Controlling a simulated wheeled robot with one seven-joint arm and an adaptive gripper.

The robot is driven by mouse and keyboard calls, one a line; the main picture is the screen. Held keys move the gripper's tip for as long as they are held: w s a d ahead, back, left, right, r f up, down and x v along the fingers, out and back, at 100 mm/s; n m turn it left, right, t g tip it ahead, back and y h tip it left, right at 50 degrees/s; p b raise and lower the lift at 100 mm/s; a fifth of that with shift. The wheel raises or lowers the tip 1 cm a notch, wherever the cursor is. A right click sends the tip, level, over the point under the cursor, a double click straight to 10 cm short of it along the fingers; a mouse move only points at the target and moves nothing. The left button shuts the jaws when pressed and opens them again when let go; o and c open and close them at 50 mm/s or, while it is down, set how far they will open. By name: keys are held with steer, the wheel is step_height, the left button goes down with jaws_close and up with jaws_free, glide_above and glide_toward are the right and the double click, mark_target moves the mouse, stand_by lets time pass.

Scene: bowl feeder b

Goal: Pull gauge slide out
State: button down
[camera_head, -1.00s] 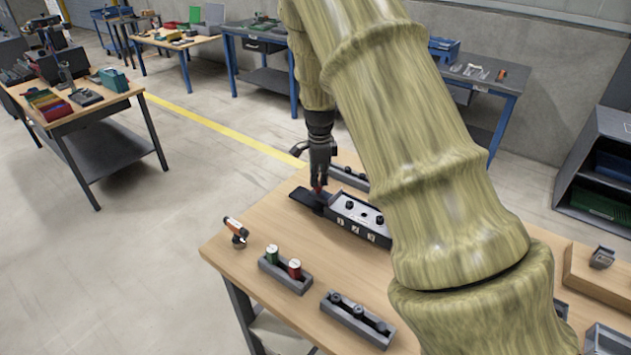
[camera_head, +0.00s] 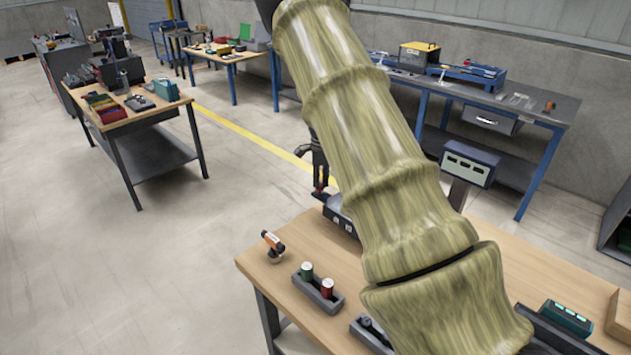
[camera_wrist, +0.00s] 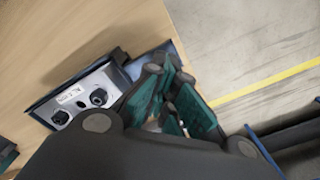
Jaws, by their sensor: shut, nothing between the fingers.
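My gripper (camera_head: 319,188) is beyond the far left edge of the wooden table, by the end of the gauge block (camera_head: 342,219). In the wrist view, my gripper (camera_wrist: 172,108) has its green-padded fingers close together, with nothing seen held between them. The gauge block (camera_wrist: 90,94) there is a dark body with a light top plate and black knobs. A dark flat piece, likely the gauge slide (camera_wrist: 152,62), shows at the block's end, partly behind the fingers. Whether the fingers touch it cannot be told. My arm hides most of the block in the head view.
Open floor with a yellow line lies left of the table.

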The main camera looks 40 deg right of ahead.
steer(key=c, duration=2.2)
jaws_free()
steer(key=shift+a+f, duration=0.35)
steer(key=shift+f, duration=0.3)
steer(key=o, duration=1.1)
steer(key=shift+w+d+f, duration=0.1)
steer(key=shift+w+f, duration=0.05)
steer(key=shift+w+d+f, duration=0.15)
steer(key=shift+w+f, duration=0.1)
steer(key=shift+w, duration=0.25)
steer(key=shift+s+d+r, duration=0.15)
steer(key=shift+s+r, duration=0.05)
steer(key=shift+r, duration=0.2)
steer(key=shift+w+r, duration=0.15)
steer(key=shift+r, duration=0.1)
step_height(320, 180, up, 11)
steer(key=shift+s+r, duration=0.2)
